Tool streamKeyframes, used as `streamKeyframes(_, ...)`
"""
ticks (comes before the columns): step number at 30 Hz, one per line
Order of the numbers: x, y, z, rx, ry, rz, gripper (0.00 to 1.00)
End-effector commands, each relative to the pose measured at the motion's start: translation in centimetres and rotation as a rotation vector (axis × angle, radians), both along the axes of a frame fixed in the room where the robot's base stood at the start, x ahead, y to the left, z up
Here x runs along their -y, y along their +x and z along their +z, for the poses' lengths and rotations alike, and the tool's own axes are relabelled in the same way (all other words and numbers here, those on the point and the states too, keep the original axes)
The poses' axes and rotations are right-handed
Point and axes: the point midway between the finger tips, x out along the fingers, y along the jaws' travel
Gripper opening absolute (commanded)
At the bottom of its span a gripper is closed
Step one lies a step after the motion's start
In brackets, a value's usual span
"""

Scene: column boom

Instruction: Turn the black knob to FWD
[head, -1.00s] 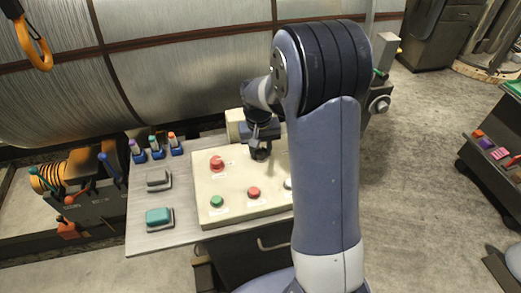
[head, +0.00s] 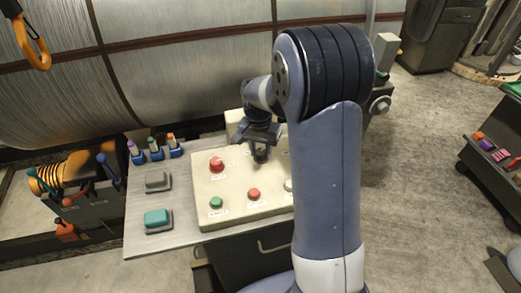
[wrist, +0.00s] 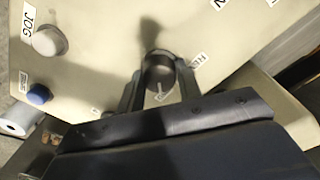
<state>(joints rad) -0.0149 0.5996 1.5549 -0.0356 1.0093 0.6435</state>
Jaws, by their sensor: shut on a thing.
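The black knob (wrist: 158,75) stands on the cream control panel, between the two fingers of my gripper (wrist: 158,88) in the wrist view. My gripper is shut on the knob, with a finger on each side. A label strip on the panel (wrist: 110,50) shows close to the right finger, but its lettering is too blurred to read surely. In the head view my gripper (head: 261,152) points down at the upper right of the panel (head: 232,190) and mostly hides the knob. The knob's pointer direction cannot be told.
The panel also carries a red knob-like button (head: 216,165), a red button (head: 254,194), a green button (head: 216,203) and a white button (wrist: 48,40) by a JOG label. A blue button (wrist: 38,95) lies near the panel edge. Left of it are a grey switch (head: 157,182) and a teal switch (head: 157,220).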

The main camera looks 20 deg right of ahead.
Motion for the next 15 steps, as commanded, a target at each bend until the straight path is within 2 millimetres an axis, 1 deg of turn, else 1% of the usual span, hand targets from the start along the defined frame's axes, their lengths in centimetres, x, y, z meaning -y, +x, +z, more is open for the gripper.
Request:
streamKeyframes(9, 0.02, 0.06, 0.09, 0.002, 0.000, -0.003, 0.11)
streamKeyframes(10, 0.02, 0.06, 0.09, 0.002, 0.000, -0.003, 0.35)
streamKeyframes(15, 0.01, 0.04, 0.06, 0.001, 0.000, -0.003, 0.49)
